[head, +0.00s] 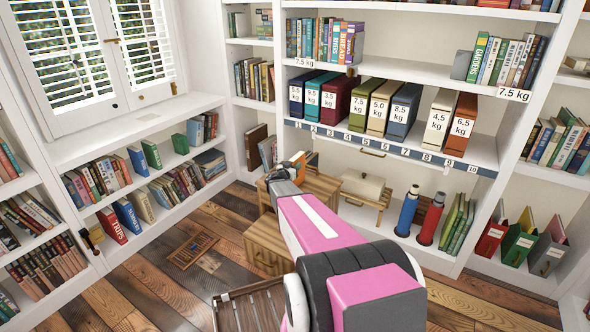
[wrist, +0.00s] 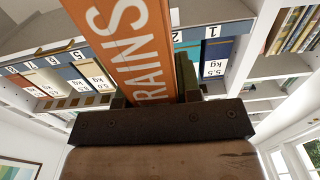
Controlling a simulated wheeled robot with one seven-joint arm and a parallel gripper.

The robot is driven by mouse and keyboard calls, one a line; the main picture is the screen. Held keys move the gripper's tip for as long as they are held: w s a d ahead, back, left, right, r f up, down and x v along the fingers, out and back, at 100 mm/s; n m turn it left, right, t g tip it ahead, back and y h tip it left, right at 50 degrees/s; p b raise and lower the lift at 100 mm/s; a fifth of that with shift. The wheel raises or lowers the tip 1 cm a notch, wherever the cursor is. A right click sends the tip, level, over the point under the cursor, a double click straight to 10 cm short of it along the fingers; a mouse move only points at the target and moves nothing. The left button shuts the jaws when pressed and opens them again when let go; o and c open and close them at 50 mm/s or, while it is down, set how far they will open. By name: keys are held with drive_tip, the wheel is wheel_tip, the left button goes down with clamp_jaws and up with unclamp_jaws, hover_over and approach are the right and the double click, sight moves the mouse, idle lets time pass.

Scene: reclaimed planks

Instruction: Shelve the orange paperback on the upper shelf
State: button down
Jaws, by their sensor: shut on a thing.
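The orange paperback, with TRAINS on its cover or spine, is held in my gripper (wrist: 155,98) and fills the upper middle of the wrist view (wrist: 135,45). In the head view, a small part of the orange book (head: 298,158) shows at my gripper (head: 285,172), partly hidden by the dark wrist. My gripper is shut on the book, low in front of the bookcase and below the numbered shelf. The upper shelf (head: 405,70) carries books at its left and right ends, with a wide bare stretch between them.
Several weight-labelled binders (head: 400,110) stand on the numbered shelf (head: 450,148) below the upper shelf. A wooden crate (head: 322,186), a small bench (head: 362,200) and two bottles (head: 407,210) stand lower down. Low bookshelves line the window wall at left.

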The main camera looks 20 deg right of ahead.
sight(294, 158)
wheel_tip(294, 158, up, 4)
drive_tip(key=shift+s+a+r, duration=0.1)
drive_tip(key=s+a+r, duration=0.3)
drive_tip(key=a+r, duration=0.3)
drive_tip(key=a, duration=0.5)
drive_tip(key=a+r+n+t+y, duration=0.2)
drive_tip(key=a+r+n+y, duration=0.1)
drive_tip(key=r, duration=0.8)
drive_tip(key=a+r+n+t+y, duration=0.2)
drive_tip(key=a+r+n+y, duration=0.2)
drive_tip(key=r, duration=0.8)
drive_tip(key=a+r+n+t+y, duration=0.3)
drive_tip(key=a+r+y, duration=0.2)
drive_tip(key=r, duration=0.6)
drive_tip(key=shift+s+a+r+y, duration=0.15)
drive_tip(key=shift+s+r+y, duration=0.1)
drive_tip(key=shift+y, duration=0.85)
drive_tip(key=shift+f, duration=0.15)
